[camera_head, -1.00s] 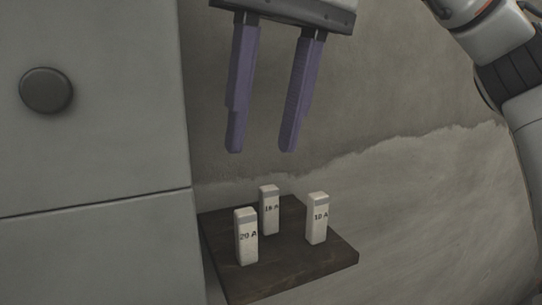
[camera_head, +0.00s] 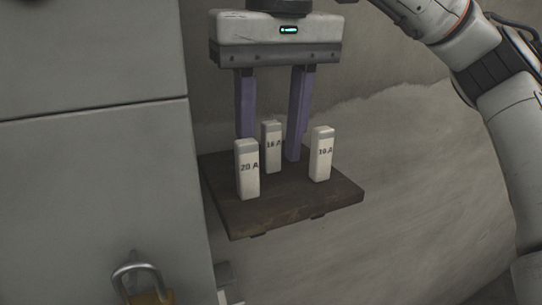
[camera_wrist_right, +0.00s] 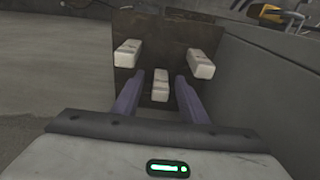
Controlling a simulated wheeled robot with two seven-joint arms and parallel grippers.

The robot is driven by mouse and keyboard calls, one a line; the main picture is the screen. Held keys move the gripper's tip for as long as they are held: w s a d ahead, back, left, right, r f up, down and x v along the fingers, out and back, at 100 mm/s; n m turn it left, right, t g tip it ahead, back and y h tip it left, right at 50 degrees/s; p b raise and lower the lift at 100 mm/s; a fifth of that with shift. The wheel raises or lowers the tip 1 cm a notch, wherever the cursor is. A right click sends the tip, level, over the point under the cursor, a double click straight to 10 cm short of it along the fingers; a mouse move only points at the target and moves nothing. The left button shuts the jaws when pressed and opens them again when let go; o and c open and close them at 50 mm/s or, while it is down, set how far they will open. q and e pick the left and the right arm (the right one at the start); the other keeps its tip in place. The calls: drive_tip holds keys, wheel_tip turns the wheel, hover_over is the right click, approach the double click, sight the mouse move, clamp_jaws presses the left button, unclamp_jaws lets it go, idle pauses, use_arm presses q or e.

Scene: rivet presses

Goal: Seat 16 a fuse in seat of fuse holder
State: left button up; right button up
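The 16 A fuse (camera_head: 273,146) is a small white upright block with a grey top. It stands at the back of a dark wooden shelf (camera_head: 285,208). My right gripper (camera_head: 269,151) points down with its two purple fingers on either side of this fuse. The fingers are open, and the right wrist view shows gaps between them and the fuse (camera_wrist_right: 160,85). The 20 A fuse (camera_head: 247,170) stands in front on the left and hides the left fingertip in the head view. The 10 A fuse (camera_head: 321,155) stands on the right. My left gripper and the fuse holder are not in view.
A grey cabinet (camera_head: 90,170) rises close on the left of the shelf. A padlock (camera_head: 142,284) hangs low on its front. A worn plaster wall (camera_head: 420,190) lies behind. The space above the shelf's front and right side is clear.

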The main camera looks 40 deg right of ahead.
drive_tip(key=shift+f, duration=0.1)
clamp_jaws()
